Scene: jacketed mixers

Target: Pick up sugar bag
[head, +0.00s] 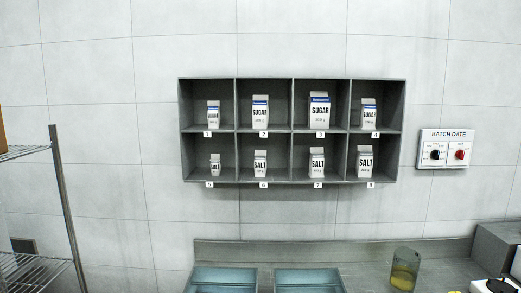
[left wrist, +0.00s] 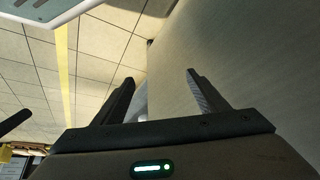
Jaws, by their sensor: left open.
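Sugar bags stand upright in the upper row of a grey wall rack, one per compartment: bag 1 (head: 213,115), bag 2 (head: 260,113), bag 3 (head: 319,110) and bag 4 (head: 369,113). My left gripper (left wrist: 160,82) shows only in the left wrist view. Its two dark fingers are apart with nothing between them, and no sugar bag shows in that view. My right gripper is in neither view.
The grey rack (head: 236,105) holds salt bags (head: 317,160) in its lower row. A batch date panel (head: 446,149) is on the wall at right. Below are blue trays (head: 222,272) and a glass with yellow liquid (head: 404,270). A wire shelf (head: 25,152) stands at left.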

